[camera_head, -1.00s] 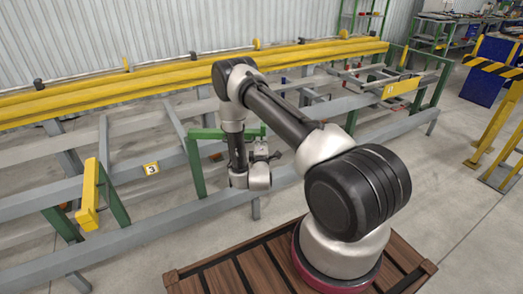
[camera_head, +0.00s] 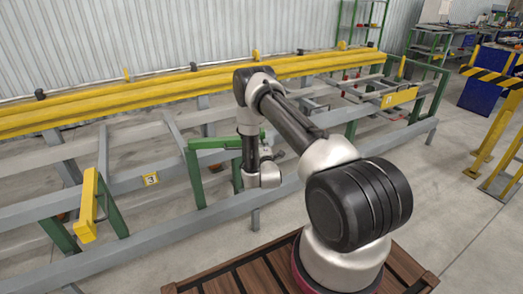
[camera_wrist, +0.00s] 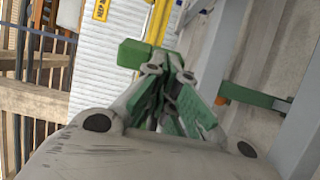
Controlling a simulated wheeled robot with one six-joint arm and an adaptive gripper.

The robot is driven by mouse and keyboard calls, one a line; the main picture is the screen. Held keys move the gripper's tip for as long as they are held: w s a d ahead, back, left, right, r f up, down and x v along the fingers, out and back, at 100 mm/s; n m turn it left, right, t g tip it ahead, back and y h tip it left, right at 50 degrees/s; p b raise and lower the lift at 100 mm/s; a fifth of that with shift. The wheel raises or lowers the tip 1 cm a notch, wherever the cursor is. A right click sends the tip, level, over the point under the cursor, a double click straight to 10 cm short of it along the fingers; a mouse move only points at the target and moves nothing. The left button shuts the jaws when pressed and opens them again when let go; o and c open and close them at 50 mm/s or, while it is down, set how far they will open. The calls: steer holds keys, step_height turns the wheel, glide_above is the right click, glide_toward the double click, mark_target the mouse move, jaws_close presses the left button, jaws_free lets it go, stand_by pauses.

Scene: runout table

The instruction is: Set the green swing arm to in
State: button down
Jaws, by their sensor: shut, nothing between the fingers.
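The green swing arm (camera_head: 214,143) is a horizontal bar on a green post (camera_head: 195,177) at the front of the rack. The bar runs right from the post, angled slightly toward the back, and passes behind my arm. My gripper (camera_head: 279,155) is near the bar's right end. In the wrist view my gripper (camera_wrist: 172,62) is shut and empty. A green block (camera_wrist: 133,53), likely the swing arm's end, is just left of the fingertips. I cannot tell whether they touch.
Yellow beams (camera_head: 150,97) lie along the back. A yellow plate on a green post (camera_head: 87,207) stands at left.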

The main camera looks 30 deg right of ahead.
steer(key=w+d+n+t+y, duration=0.1)
steer(key=w+d+n+y, duration=0.2)
steer(key=w, duration=0.9)
steer(key=shift+w+d+n+y, duration=0.15)
steer(key=shift+d+n+y, duration=0.4)
steer(key=shift+y, duration=1.35)
steer(key=shift+a, duration=0.15)
